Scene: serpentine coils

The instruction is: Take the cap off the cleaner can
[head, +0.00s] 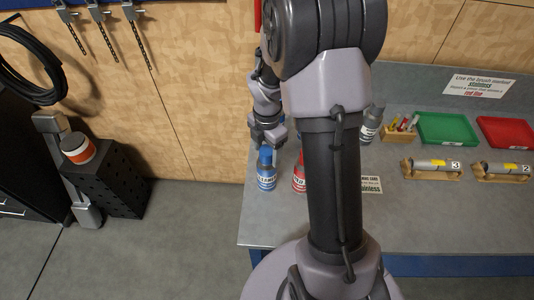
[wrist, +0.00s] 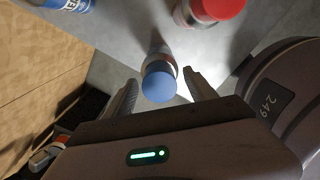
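A can with a blue cap and a blue and white label (head: 267,179) stands upright near the left end of the grey bench. It appears to be the cleaner can, though its lettering is only partly legible. Its blue cap (wrist: 158,86) is on, seen from above in the wrist view. My gripper (wrist: 160,76) is open, with one finger on each side of the cap and small gaps showing. In the head view my gripper (head: 268,137) is just above and behind the can.
A red can (head: 299,178) stands close to the right, its red cap (wrist: 222,7) clear in the wrist view. Another blue and white labelled container (wrist: 62,4) is at the wrist view's upper left. My arm hides part of the bench (head: 430,215). Trays and cylinders stand farther right.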

